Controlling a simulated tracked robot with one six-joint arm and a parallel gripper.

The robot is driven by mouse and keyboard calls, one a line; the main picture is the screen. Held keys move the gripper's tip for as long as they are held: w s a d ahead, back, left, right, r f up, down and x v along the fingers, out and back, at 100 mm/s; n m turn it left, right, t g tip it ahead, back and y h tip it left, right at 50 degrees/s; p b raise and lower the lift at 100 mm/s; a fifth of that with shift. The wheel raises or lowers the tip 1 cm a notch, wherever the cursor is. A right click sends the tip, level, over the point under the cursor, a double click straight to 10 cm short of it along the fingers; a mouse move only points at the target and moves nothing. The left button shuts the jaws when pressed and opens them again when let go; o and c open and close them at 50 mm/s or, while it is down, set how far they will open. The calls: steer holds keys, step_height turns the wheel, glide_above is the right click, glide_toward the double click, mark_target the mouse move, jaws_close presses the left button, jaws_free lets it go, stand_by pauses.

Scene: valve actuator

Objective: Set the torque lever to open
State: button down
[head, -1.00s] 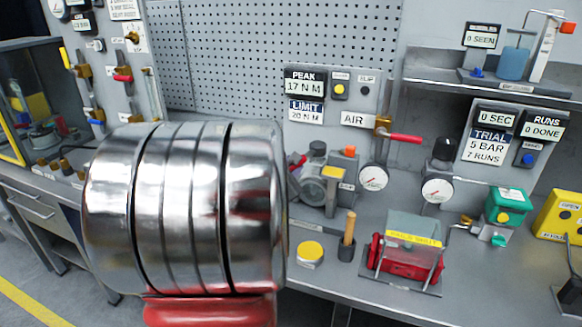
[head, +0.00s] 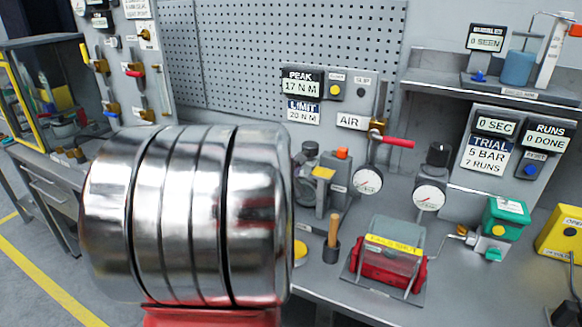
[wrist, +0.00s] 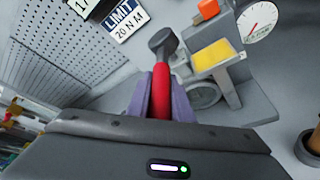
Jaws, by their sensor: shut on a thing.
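In the wrist view my gripper (wrist: 160,88) is shut on a red-handled lever (wrist: 161,72) with a dark grey rounded end. The purple-grey fingers lie on both sides of the red grip. I cannot tell which way the lever is set or where it joins its mount. Beyond it is a grey fixture with a yellow plate (wrist: 214,54) and a round grey part; this fixture also shows in the head view (head: 322,190). In the head view my large shiny arm covers the gripper and the held lever.
A torque panel reads PEAK 17 N M (head: 302,82) and LIMIT 20 N M (head: 303,113). To its right is a red AIR handle (head: 398,141). Gauges, a wooden-handled tool in a cup (head: 331,245) and a red machine (head: 385,262) crowd the bench.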

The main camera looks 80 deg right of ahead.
steer(key=shift+s+r, duration=0.1)
steer(key=shift+r, duration=0.1)
steer(key=c, duration=1.6)
jaws_free()
steer(key=shift+f, duration=0.1)
steer(key=shift+a, duration=0.2)
steer(key=shift+v, duration=5.85)
